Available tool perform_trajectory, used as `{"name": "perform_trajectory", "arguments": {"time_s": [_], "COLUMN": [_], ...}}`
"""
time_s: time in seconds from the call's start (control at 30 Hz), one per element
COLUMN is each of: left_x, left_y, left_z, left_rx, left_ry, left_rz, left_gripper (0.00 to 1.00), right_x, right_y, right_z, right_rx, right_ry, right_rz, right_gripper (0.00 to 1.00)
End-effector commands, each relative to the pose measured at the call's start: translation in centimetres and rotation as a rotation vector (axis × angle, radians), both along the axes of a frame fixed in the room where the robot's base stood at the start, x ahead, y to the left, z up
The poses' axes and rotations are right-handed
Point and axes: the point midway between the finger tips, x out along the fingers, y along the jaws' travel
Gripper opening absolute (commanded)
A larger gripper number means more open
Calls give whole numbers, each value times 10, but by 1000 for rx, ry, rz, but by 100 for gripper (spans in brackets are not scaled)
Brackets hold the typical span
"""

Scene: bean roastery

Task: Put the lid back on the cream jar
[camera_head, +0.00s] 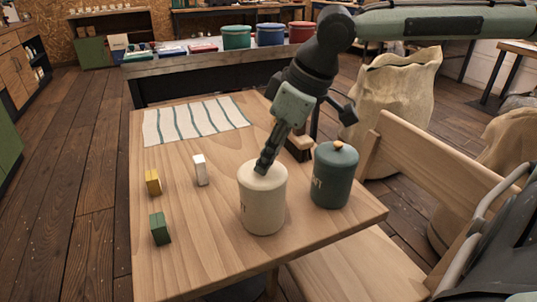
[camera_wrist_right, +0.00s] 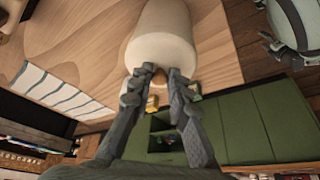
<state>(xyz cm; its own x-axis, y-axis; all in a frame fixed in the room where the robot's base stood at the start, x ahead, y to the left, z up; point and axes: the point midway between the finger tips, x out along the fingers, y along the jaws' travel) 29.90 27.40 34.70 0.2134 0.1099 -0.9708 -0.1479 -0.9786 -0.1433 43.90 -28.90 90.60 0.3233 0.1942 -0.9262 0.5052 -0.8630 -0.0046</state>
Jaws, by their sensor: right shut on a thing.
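The cream jar (camera_head: 262,212) stands upright on the wooden table, near its front edge. Its cream lid (camera_head: 277,179) is at the jar's mouth; I cannot tell whether it sits fully down. My right gripper (camera_head: 262,168) comes down from above and is shut on the lid's small knob. In the right wrist view, the knob (camera_wrist_right: 159,77) shows between the fingertips of the right gripper (camera_wrist_right: 160,74), with the lid (camera_wrist_right: 160,52) beyond them. In the head view the fingers hide the knob. My left gripper is not in view.
A teal jar (camera_head: 334,182) with a wooden knob stands close on the right. Yellow (camera_head: 153,182), white (camera_head: 200,169) and green (camera_head: 160,229) blocks are on the left. A striped cloth (camera_head: 195,120) lies behind. A chair (camera_head: 425,165) is at the table's right.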

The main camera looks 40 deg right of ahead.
Motion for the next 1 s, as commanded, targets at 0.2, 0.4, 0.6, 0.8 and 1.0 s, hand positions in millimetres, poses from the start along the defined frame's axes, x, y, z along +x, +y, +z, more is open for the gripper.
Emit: {"name": "perform_trajectory", "arguments": {"time_s": [0.2, 0.4, 0.6, 0.8, 1.0], "left_x": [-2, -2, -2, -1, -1], "left_y": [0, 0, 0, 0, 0], "left_z": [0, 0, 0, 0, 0], "left_rx": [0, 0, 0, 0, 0], "left_ry": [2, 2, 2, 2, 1], "left_rz": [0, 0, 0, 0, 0], "left_gripper": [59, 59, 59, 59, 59], "right_x": [0, 0, 0, 0, 0], "right_y": [0, 0, 0, 0, 0], "right_z": [-2, -2, -2, -2, -2], "right_rx": [0, 0, 0, 0, 0], "right_ry": [0, 0, 0, 0, 0], "right_rz": [0, 0, 0, 0, 0], "right_gripper": [0, 0, 0, 0, 35]}}
